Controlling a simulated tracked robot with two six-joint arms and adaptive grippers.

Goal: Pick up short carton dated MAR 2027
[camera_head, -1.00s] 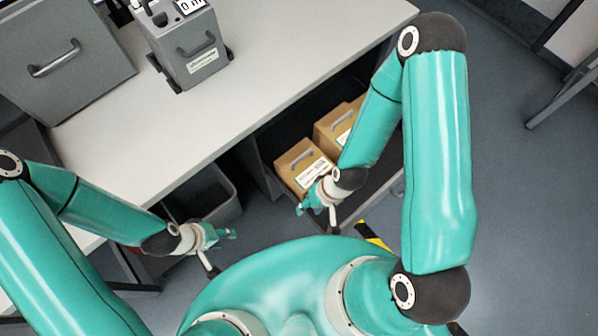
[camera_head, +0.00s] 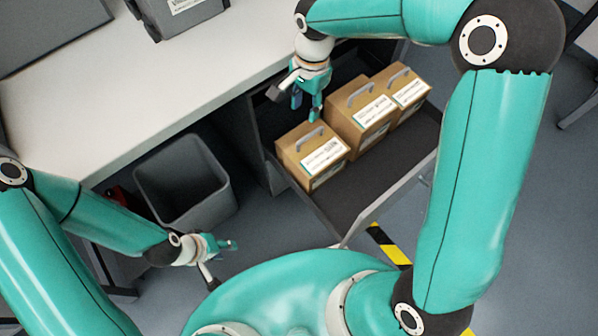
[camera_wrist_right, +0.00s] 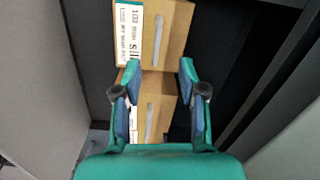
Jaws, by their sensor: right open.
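Several brown cartons with grey handles and white labels stand in an open drawer in the head view: a lower front one (camera_head: 300,152), a taller middle one (camera_head: 350,112) and one at the back (camera_head: 388,78). The dates are too small to read. My right gripper (camera_head: 306,108) is open and empty, above the drawer behind the front carton. In the right wrist view its fingertips (camera_wrist_right: 160,69) are spread above two cartons, one lower (camera_wrist_right: 163,100) with its handle between the fingers and one above (camera_wrist_right: 168,35). My left gripper (camera_head: 225,263) is open and empty, left of the drawer.
The dark drawer (camera_head: 375,172) has bare floor in front of the cartons. A white worktop (camera_head: 150,90) overhangs behind it. A grey bin (camera_head: 185,185) stands left of the drawer. Yellow-black tape (camera_head: 388,243) marks the floor.

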